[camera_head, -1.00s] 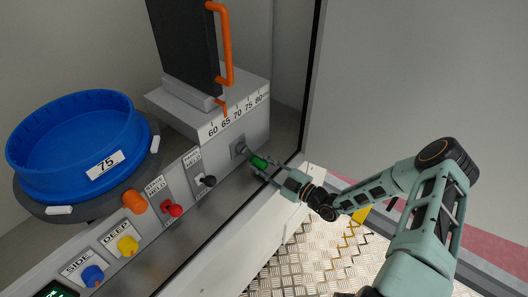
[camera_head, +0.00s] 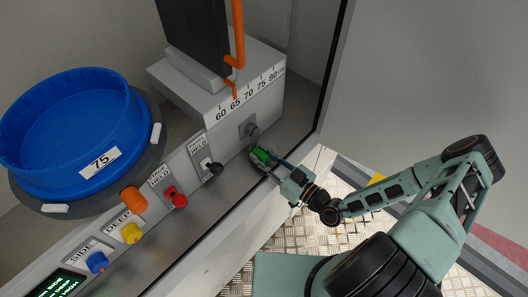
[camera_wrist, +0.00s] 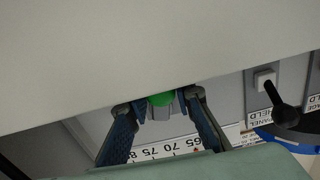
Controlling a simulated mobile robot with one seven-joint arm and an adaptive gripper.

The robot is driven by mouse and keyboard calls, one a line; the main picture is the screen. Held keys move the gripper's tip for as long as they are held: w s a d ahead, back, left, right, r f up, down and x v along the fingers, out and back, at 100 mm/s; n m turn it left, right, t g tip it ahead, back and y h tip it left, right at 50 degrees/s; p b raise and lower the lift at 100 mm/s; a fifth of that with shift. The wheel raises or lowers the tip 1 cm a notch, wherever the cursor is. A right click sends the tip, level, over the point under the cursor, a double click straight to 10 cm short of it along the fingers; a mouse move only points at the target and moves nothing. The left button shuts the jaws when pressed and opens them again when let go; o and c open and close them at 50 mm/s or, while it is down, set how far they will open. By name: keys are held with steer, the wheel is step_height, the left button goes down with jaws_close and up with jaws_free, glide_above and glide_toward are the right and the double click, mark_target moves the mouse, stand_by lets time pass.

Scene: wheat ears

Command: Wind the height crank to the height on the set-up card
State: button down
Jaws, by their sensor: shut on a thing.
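The height crank has its grey hub (camera_head: 250,130) on the front of the grey housing, with a green handle (camera_head: 262,154) below and to the right of the hub. My gripper (camera_head: 264,159) is shut on the green handle; the wrist view also shows the handle (camera_wrist: 161,99) between the fingers. The height scale (camera_head: 250,93) runs from 60 to 80 above the crank. Its orange pointer (camera_head: 235,91) stands at about 65.
The blue tub (camera_head: 68,118) stands at the left. Black (camera_head: 215,169), red (camera_head: 179,200), yellow (camera_head: 131,233) and blue (camera_head: 97,262) controls line the panel. A green-text display (camera_head: 60,283) is at the lower left. An orange-handled dark panel rises behind the scale.

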steer(key=shift+s+a, duration=0.2)
steer(key=shift+s, duration=0.05)
stand_by(0.3)
steer(key=c, duration=1.7)
jaws_free()
steer(key=shift+r, duration=0.1)
steer(key=shift+o, duration=0.2)
steer(key=shift+d, duration=0.1)
steer(key=v, duration=1.2)
